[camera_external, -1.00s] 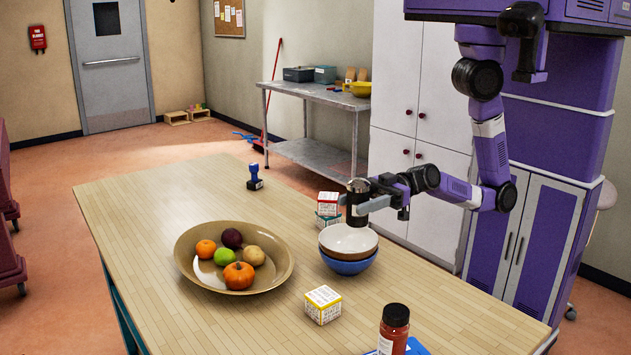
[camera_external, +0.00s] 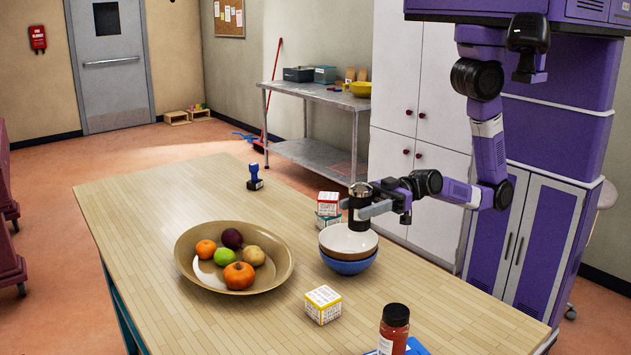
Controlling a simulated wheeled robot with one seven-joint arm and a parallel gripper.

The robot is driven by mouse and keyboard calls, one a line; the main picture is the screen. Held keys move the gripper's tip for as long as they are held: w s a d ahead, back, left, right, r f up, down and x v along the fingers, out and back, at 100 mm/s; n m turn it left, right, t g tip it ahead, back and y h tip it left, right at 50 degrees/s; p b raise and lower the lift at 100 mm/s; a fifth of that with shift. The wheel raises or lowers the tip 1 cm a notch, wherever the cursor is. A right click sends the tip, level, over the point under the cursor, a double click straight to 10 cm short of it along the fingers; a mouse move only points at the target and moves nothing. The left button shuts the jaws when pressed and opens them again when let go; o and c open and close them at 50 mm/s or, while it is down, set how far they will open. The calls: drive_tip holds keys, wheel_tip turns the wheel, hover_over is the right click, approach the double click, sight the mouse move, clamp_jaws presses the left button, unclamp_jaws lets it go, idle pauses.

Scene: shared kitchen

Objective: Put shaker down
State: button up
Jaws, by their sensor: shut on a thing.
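A dark shaker with a metallic top (camera_external: 359,207) is upright in my gripper (camera_external: 362,209). My gripper is shut on it, reaching in from the right. In the picture the shaker overlaps the white inside of the upper bowl (camera_external: 335,241), which is stacked in a blue bowl (camera_external: 347,267). I cannot tell whether the shaker's base is inside the bowl, touching it, or behind and above it.
Stacked small boxes (camera_external: 328,204) stand just left of the shaker. A yellow-white box (camera_external: 323,305), a fruit bowl (camera_external: 184,256), a red bottle (camera_external: 394,330) and a blue stamp (camera_external: 254,176) are on the wooden table (camera_external: 150,215). The table's far left is clear.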

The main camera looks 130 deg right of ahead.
drive_tip(key=s+a+f, duration=0.3)
drive_tip(key=a, duration=0.7)
drive_tip(key=s+a+f, duration=0.3)
drive_tip(key=s+a, duration=0.1)
drive_tip(key=a, duration=0.5)
drive_tip(key=a+r+y, duration=0.1)
drive_tip(key=a+r, duration=1.2)
drive_tip(key=a, duration=0.3)
drive_tip(key=shift+s+n, duration=0.15)
drive_tip(key=shift+n, duration=0.15)
drive_tip(key=shift+a+f, duration=0.1)
wheel_tip(320, 180, down, 20)
drive_tip(key=shift+r+p, duration=0.2)
drive_tip(key=shift+p, duration=0.35)
drive_tip(key=shift+f, duration=0.1)
drive_tip(key=o, duration=1.5)
